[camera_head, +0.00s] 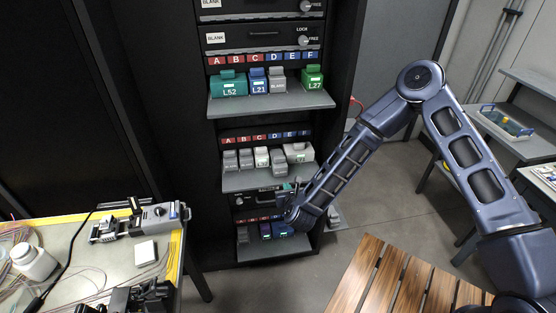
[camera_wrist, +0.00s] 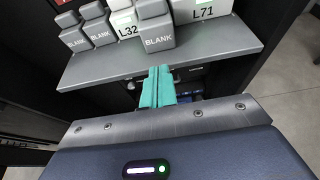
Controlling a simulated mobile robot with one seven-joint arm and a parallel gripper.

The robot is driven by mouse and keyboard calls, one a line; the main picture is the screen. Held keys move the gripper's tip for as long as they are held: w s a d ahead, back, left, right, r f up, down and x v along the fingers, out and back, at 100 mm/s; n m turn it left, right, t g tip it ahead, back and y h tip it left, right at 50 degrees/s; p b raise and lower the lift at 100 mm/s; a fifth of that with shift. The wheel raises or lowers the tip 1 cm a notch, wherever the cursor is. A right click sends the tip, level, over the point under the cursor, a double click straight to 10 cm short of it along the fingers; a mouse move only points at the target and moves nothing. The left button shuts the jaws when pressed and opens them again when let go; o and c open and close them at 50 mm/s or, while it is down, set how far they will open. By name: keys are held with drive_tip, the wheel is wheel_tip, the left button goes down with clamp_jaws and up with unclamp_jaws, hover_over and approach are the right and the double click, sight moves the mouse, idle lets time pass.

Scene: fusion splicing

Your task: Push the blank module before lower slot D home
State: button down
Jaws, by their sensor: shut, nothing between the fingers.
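A grey blank module (camera_head: 279,161) stands on the middle shelf of the rack, below the letter D, between a white L32 module (camera_head: 262,157) and a wide white L71 module (camera_head: 298,152). In the wrist view the blank module (camera_wrist: 157,36) sits nearer the shelf's front edge than its neighbours. My gripper (camera_wrist: 157,73) has teal fingers shut together with nothing between them. They are at the front of the shelf, just below the blank module in the picture; contact cannot be made out. In the head view my arm partly hides the lowest shelf.
The middle shelf (camera_wrist: 92,70) has two more blank modules at its left. The upper shelf (camera_head: 272,104) holds green, blue and grey modules. The lowest shelf (camera_head: 244,252) holds more modules. A workbench (camera_head: 110,265) stands at left and a slatted wooden surface (camera_head: 385,285) at the front.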

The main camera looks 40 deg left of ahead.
sight(279, 164)
drive_tip(key=shift+w+a+f, duration=0.3)
drive_tip(key=shift+w+a, duration=1.65)
drive_tip(key=shift+w+a+f, duration=0.35)
drive_tip(key=shift+w+a, duration=1.55)
drive_tip(key=shift+w+a+f, duration=0.3)
drive_tip(key=shift+w+a, duration=1.65)
drive_tip(key=shift+s+d, duration=2.85)
